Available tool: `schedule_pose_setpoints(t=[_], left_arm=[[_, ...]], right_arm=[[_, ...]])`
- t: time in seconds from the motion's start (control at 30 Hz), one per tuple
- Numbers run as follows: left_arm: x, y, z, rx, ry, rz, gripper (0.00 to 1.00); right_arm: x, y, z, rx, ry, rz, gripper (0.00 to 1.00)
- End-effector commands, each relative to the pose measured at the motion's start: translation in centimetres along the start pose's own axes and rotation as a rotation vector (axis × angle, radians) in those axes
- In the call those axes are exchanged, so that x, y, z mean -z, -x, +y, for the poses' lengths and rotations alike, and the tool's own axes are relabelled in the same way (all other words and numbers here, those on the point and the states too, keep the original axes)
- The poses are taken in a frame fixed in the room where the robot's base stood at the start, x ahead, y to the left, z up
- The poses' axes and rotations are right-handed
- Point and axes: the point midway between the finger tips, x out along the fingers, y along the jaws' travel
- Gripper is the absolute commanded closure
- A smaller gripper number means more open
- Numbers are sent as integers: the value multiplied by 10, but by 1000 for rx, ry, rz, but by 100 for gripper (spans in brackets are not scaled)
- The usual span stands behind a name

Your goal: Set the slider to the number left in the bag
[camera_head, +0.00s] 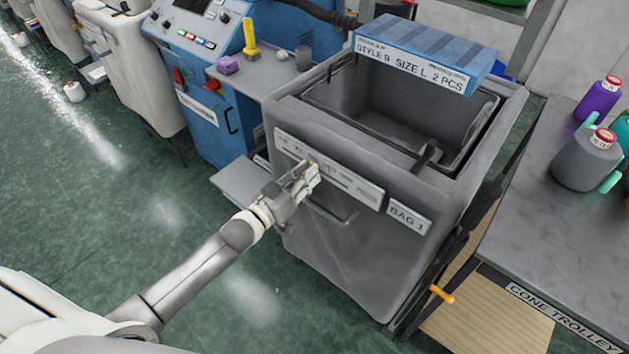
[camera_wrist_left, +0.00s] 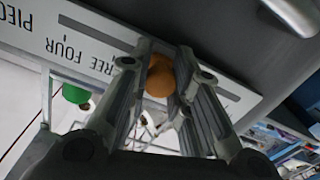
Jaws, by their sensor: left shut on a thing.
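In the left wrist view the plate (camera_wrist_left: 85,22) appears upside down, showing FOUR, part of THREE and PIEC. My left gripper (camera_head: 313,172) is shut on the orange knob (camera_wrist_left: 160,76), which sits on the slot past THREE, on the side away from FOUR. The fingers hide the words there. No pieces can be made out inside the bag.
A cone trolley (camera_head: 540,225) with thread cones stands at right. A blue machine (camera_head: 200,85) with a grey shelf stands behind left.

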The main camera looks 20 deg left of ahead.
Motion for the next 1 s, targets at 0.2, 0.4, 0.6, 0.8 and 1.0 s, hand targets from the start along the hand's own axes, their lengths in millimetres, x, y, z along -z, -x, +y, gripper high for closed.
schedule_pose_setpoints(t=[0.2, 0.4, 0.6, 0.8, 1.0], left_arm=[[5, -1, -6, -2, 0, 7, 100], [5, -1, -6, -1, 0, 7, 68], [4, 0, -6, 0, 0, 4, 56], [3, 0, -6, 0, 0, 3, 56], [2, 16, -7, 2, 1, 0, 56]], right_arm=[[0, 0, 0, 0, 0, 0, 63], [0, 0, 0, 0, 0, 0, 63], [0, 0, 0, 0, 0, 0, 63], [-1, 0, 3, -3, 2, -1, 63], [0, 0, 2, -2, 1, 0, 63]])
